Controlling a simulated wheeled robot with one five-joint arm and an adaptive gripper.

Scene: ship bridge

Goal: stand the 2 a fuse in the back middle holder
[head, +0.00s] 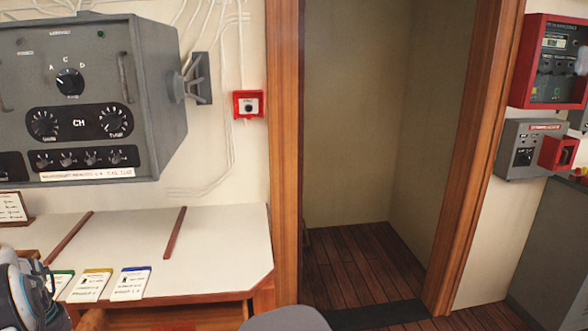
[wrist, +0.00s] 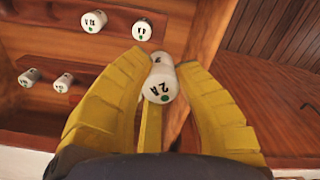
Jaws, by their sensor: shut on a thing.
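The 2 A fuse (wrist: 161,88) is a small white cylinder with a black "2 A" mark and a green dot on its end. It shows in the wrist view between the yellow fingers of my gripper (wrist: 164,64), which are shut on it. Its marked end faces the wrist camera and its far end points away. I cannot make out the back middle holder in either view. In the head view neither the fuse nor the fingers can be made out.
In the wrist view, white fuses marked 12 A (wrist: 94,21) and 4 A (wrist: 142,31) and two more (wrist: 30,77) (wrist: 63,83) sit in a wooden compartment. The head view shows a white-topped desk (head: 215,240) with cards (head: 131,283), a grey radio (head: 150,100) above, and an open doorway.

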